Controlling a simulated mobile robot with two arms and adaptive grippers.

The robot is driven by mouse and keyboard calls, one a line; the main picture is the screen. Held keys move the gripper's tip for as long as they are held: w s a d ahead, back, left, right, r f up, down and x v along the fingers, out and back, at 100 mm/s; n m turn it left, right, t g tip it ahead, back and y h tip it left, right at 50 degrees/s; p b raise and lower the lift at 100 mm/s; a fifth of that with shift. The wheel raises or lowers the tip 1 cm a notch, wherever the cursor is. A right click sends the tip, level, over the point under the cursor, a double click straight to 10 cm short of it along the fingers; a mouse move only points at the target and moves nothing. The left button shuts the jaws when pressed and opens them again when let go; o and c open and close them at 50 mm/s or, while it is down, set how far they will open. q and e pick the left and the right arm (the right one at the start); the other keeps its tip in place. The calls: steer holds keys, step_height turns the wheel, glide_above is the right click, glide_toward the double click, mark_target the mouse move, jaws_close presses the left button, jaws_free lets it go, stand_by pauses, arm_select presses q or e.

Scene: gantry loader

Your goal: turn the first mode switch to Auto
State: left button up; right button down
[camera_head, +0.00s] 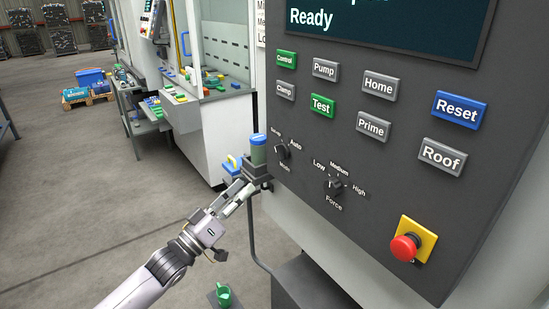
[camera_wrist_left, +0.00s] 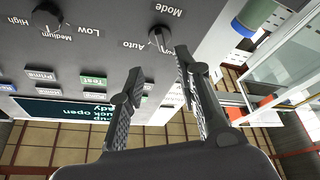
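The mode switch (camera_head: 282,151) is a small dark knob at the left edge of the grey control panel, with "Auto" printed at its upper right. In the wrist view the mode switch (camera_wrist_left: 160,39) lies just beyond my fingertips, between "Auto" and "Mode". Its exact pointer direction is too small to tell. My left gripper (camera_head: 246,188) is in front of the panel's left edge, below and left of the switch. In the wrist view my left gripper (camera_wrist_left: 157,64) is open and empty, its fingers apart and not visibly touching the knob. My right gripper is out of view.
The force switch (camera_head: 335,186) sits right of the mode switch. Above are labelled buttons and a screen (camera_head: 395,22) reading "Ready". A red emergency stop (camera_head: 404,247) is at lower right. Open floor lies left.

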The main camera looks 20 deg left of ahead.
mark_target(278, 156)
arm_select(q)
steer(key=p+x, duration=0.2)
steer(key=x, duration=1)
jaws_close()
